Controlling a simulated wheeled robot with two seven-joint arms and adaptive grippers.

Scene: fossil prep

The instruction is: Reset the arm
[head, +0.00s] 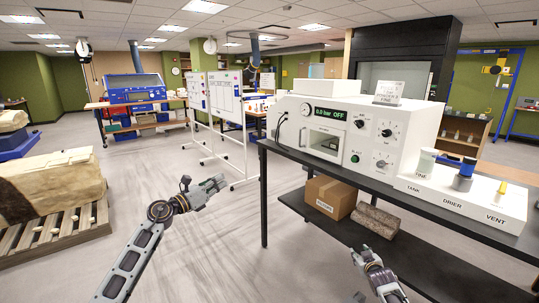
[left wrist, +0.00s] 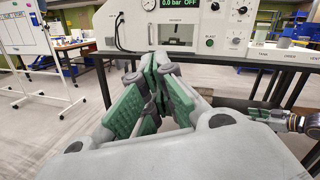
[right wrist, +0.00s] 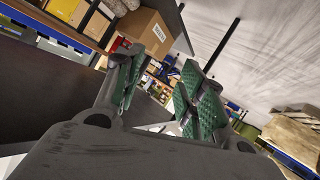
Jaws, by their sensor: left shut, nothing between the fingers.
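My left arm reaches in from the left in the head view. Its gripper (head: 217,183) is in the air in front of and left of the black bench (head: 264,205). In the left wrist view the green-padded fingers (left wrist: 156,80) meet at the tips with nothing between them. My right gripper (head: 362,257) is low near the bottom edge of the head view, beside the bench's lower shelf. In the right wrist view its green-padded fingers (right wrist: 158,85) stand apart, and I see nothing held between them.
A white blasting cabinet (head: 285,125) stands on the bench. A cardboard box (head: 331,195) and a rough log-like piece (head: 376,220) lie on the lower shelf. A large fossil block (head: 60,185) rests on a pallet (head: 50,238) at left. Whiteboards (head: 225,95) stand behind. Floor between is clear.

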